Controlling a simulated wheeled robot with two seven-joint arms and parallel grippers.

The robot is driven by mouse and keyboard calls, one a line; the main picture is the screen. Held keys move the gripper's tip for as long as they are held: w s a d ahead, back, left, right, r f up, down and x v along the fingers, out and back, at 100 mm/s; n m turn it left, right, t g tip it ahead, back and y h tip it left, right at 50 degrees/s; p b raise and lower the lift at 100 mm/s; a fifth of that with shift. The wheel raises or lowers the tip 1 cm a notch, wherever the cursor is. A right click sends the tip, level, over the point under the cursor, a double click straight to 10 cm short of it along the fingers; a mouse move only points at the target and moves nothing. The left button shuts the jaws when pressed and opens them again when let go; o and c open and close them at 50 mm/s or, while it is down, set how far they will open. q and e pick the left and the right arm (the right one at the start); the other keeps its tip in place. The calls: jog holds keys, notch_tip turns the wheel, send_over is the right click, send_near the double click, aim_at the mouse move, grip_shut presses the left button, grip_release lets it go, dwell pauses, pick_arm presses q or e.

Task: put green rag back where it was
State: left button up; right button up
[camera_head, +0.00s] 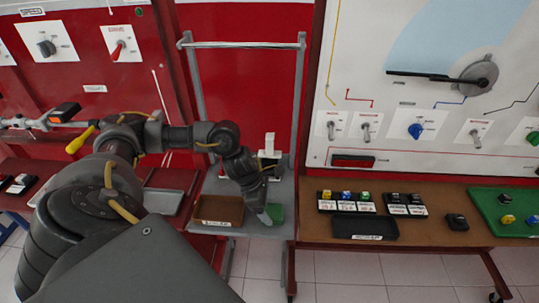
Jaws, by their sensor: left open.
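The left gripper is open. I cannot tell whether its fingers touch the rag. My right gripper is not in view.
The brown tray (218,209) is left of the gripper. A trolley frame (300,110) rises behind. At right, a brown table (440,233) holds a black tray (365,227), small switches and a green mat (497,203). Red and white panels stand behind.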

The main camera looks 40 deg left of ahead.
pick_arm(q)
jog(key=v, duration=1)
jog(key=shift+b, duration=0.4)
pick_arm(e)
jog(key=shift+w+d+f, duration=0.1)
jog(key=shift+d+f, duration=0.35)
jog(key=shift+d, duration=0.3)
pick_arm(q)
jog(key=shift+r, duration=0.15)
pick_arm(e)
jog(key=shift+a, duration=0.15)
